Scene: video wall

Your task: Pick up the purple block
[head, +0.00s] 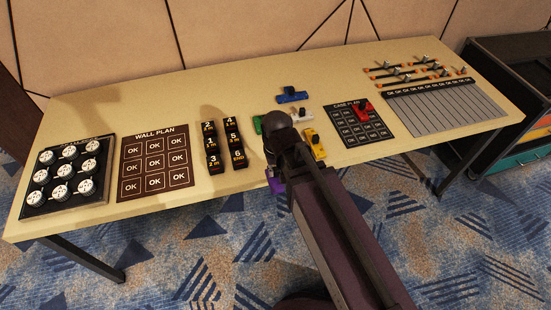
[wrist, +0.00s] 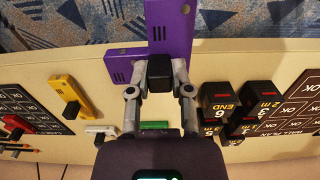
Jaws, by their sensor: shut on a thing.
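The purple block (wrist: 171,28) fills the top middle of the wrist view, with a further purple part (wrist: 122,66) to the left of its black knob (wrist: 160,70). My gripper (wrist: 161,76) is shut on the block, its two fingers on either side of the black knob. In the head view only a small piece of the purple block (head: 275,185) shows, at the table's front edge below my wrist. My arm hides the rest of it and the fingers. I cannot tell whether the block touches the table.
Yellow (head: 315,145), white (head: 301,115), blue (head: 291,95) and green (head: 257,125) blocks lie near my arm. Black numbered blocks (head: 212,148) stand to the left. A red block (head: 362,109) lies on a dark plan board (head: 349,136) to the right. The tan table (head: 190,100) is clear behind.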

